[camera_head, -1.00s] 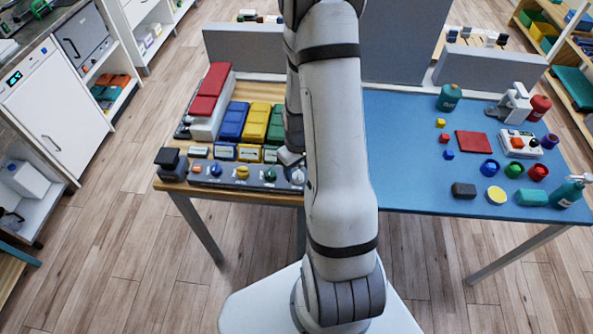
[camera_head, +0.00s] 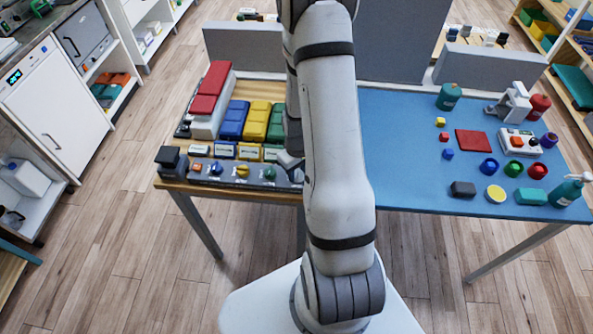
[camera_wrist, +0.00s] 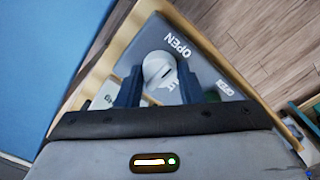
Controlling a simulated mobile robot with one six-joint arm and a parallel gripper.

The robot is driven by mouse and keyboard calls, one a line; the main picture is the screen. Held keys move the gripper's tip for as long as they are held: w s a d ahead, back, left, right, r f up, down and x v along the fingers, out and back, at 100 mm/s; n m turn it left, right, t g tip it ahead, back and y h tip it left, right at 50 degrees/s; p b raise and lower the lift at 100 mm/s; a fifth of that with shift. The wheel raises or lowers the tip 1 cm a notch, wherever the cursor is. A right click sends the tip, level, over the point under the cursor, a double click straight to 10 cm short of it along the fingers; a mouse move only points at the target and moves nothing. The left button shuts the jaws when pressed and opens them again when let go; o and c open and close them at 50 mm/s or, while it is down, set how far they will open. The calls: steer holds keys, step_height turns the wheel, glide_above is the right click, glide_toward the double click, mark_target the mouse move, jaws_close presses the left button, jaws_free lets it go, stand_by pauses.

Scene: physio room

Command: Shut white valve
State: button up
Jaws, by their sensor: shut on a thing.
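The white valve (camera_wrist: 158,68) is a round knob with a dark mark on its top, on a grey panel (camera_wrist: 205,58) in the wrist view. My gripper (camera_wrist: 160,85) has a blue-grey finger on either side of the valve and is shut on it. The word OPEN is readable beside the valve; another label is partly covered by the knob, with only its end showing. In the head view my gripper (camera_head: 288,163) is at the right end of the valve panel (camera_head: 225,174), and my arm hides most of the white valve.
Orange (camera_head: 196,167), blue (camera_head: 218,168), yellow (camera_head: 243,170) and green (camera_head: 269,174) valves line the panel. Blue, yellow and green boxes stand behind it. A blue table (camera_head: 410,180) to the right holds bottles, caps and blocks. Its front left is clear.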

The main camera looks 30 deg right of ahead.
steer(key=shift+c, duration=0.8)
steer(key=shift+a, duration=0.1)
steer(key=shift+f+b, duration=0.1)
steer(key=shift+b, duration=0.2)
steer(key=shift+f+m+b, duration=0.1)
steer(key=shift+m+b, duration=0.7)
steer(key=shift+m, duration=0.3)
steer(key=m+b, duration=0.4)
steer(key=m, duration=0.2)
steer(key=m+b, duration=0.2)
steer(key=m, duration=0.3)
steer(key=shift+m+b, duration=0.3)
steer(key=shift+b, duration=0.05)
steer(key=shift+m+b, duration=0.75)
steer(key=shift+m, duration=1.35)
steer(key=shift+r, duration=0.2)
